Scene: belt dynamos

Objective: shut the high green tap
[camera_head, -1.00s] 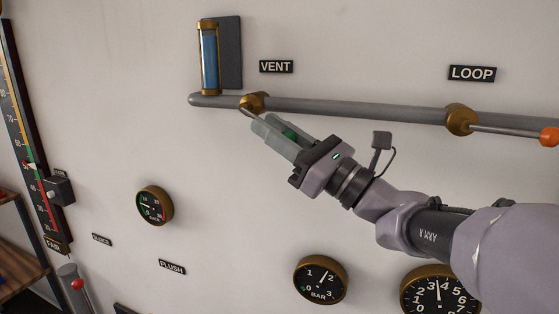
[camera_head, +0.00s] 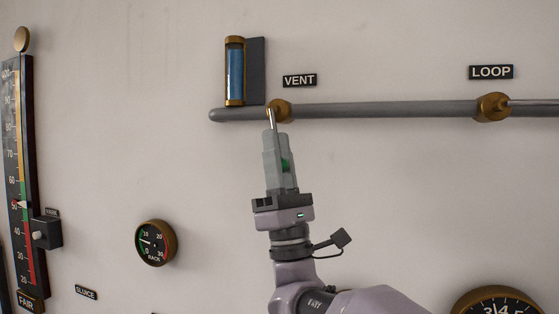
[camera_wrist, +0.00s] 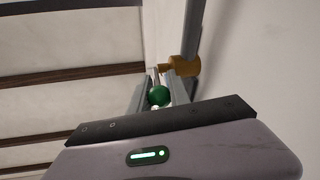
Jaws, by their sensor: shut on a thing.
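The high green tap has a brass body (camera_head: 280,111) on the grey pipe, by the VENT label. Its thin metal lever (camera_head: 271,118) hangs nearly straight down, across the pipe. My gripper (camera_head: 276,145) is below the brass body, pointing up, with its fingers shut on the green knob (camera_head: 286,166) at the lever's end. The fingers partly hide the knob and the lower lever. In the wrist view, the green knob (camera_wrist: 158,96) sits between the two fingers, with the brass body (camera_wrist: 185,66) just beyond.
A second brass tap body (camera_head: 493,107) is on the same pipe (camera_head: 390,110) at the right, under the LOOP label. A blue sight glass (camera_head: 235,70) stands above the pipe's left end. A gauge (camera_head: 156,243) and a tall scale (camera_head: 24,180) are at the left.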

